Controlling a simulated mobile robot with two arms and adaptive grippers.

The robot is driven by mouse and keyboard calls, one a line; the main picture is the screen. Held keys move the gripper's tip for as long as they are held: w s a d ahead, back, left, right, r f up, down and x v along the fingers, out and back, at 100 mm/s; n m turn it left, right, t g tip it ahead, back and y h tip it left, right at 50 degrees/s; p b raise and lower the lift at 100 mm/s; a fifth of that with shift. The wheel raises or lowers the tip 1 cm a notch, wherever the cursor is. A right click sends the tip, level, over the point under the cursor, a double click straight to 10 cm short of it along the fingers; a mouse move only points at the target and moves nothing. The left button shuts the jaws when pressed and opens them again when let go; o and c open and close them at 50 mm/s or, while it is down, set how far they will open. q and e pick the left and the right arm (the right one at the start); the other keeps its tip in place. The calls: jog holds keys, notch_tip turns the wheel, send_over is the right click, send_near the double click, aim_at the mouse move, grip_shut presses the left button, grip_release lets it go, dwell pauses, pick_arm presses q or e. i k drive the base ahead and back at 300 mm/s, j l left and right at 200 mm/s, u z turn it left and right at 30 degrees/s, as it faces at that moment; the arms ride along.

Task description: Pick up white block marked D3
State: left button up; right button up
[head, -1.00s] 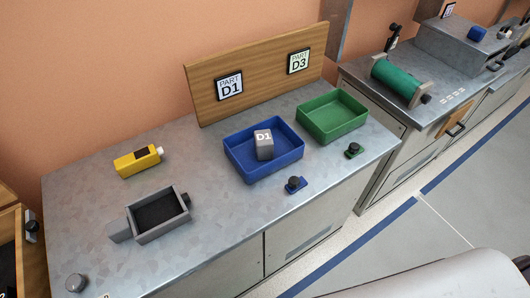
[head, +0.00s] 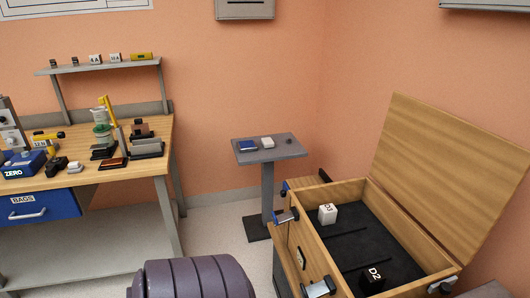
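A white block (head: 327,213) stands inside an open wooden chest at the right, near the chest's far left corner. Its dark marking is small and seen at an angle; it looks like D3. A black block marked D2 (head: 374,278) sits nearer in the same chest. The wooden chest (head: 313,246) has a dark lined floor and its lid stands open at the back right. Neither of my grippers shows in the head view.
A small grey pedestal table (head: 283,153) stands behind the chest with small items on it. A wooden workbench (head: 150,131) with tools and a blue drawer (head: 40,208) is at the left. Metal latches (head: 318,289) jut from the chest's front. Floor shows between bench and chest.

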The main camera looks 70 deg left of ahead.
aim_at(327, 213)
jog(key=j+u, duration=0.1)
jog(key=u, duration=1.55)
